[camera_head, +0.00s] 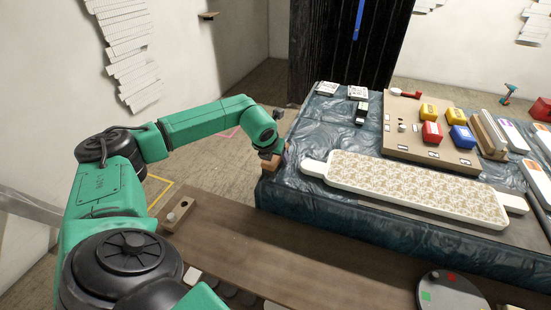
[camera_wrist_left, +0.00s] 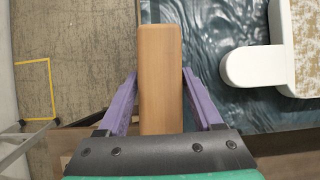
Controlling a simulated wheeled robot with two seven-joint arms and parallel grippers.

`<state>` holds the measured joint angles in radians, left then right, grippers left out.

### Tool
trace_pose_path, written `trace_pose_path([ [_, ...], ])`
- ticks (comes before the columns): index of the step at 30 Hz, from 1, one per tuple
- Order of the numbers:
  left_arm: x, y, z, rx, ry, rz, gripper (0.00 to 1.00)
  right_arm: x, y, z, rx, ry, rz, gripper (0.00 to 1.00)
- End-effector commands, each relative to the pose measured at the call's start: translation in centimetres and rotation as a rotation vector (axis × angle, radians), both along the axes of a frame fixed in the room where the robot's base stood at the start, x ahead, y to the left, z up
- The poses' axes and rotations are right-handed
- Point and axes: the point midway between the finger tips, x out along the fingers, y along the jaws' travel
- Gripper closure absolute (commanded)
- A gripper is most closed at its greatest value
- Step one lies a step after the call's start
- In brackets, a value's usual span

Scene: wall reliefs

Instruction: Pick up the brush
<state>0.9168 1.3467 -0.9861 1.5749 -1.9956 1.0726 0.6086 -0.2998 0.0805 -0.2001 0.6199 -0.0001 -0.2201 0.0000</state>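A plain tan wooden bar (camera_wrist_left: 160,75), which looks like the brush, lies between the two purple fingers of my left gripper (camera_wrist_left: 160,71) in the left wrist view. The fingertips lie along its two long edges; whether they press on it is unclear. In the head view the wooden piece (camera_head: 269,164) shows at the near left corner of the covered table, just below my left gripper (camera_head: 277,156). No bristles show. My right gripper is out of view.
The table with a dark blue sheet (camera_head: 330,205) bears a long patterned white board (camera_head: 415,187) and a tan panel with red, yellow and blue boxes (camera_head: 405,140). A brown bench (camera_head: 300,255) runs in front. Open floor lies left of the table.

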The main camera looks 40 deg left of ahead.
Motion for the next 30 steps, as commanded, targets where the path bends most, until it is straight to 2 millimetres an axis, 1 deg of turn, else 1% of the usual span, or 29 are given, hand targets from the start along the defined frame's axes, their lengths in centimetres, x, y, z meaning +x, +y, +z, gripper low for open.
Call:
trace_pose_path([
  [1,0.0,0.0,0.0,0.0,0.0,0.0,0.56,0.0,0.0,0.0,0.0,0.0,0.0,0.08],
  [2,0.0,0.0,0.0,0.0,0.0,0.0,0.67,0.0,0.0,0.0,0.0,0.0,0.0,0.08],
  [3,0.0,0.0,0.0,0.0,0.0,0.0,0.83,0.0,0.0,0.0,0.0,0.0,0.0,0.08],
  [4,0.0,0.0,0.0,0.0,0.0,0.0,0.94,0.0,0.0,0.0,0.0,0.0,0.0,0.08],
  [5,0.0,0.0,0.0,0.0,0.0,0.0,1.0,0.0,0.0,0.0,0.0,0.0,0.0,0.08],
  [13,0.0,0.0,0.2,0.0,-0.001,0.0,1.0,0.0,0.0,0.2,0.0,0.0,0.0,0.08],
  [16,0.0,0.0,0.9,0.0,-0.001,0.0,1.0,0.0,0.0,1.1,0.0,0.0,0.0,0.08],
  [17,0.0,0.0,1.1,0.0,-0.002,0.0,1.0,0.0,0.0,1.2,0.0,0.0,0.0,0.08],
  [18,0.1,0.0,1.5,-0.001,-0.003,0.001,1.0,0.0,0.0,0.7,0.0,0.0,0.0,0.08],
  [20,0.1,0.1,2.8,0.001,-0.006,0.0,1.0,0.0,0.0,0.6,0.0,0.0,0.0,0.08],
  [23,0.2,0.0,6.0,-0.001,-0.009,0.0,1.0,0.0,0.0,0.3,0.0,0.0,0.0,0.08],
  [26,0.2,0.0,10.1,-0.002,-0.01,-0.001,1.0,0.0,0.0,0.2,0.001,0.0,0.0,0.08],
  [27,0.2,-0.1,11.8,-0.002,-0.009,-0.002,1.0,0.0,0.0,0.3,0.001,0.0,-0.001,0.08],
  [30,0.1,-0.1,15.4,-0.002,-0.008,-0.002,1.0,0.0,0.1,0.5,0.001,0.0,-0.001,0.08],
])
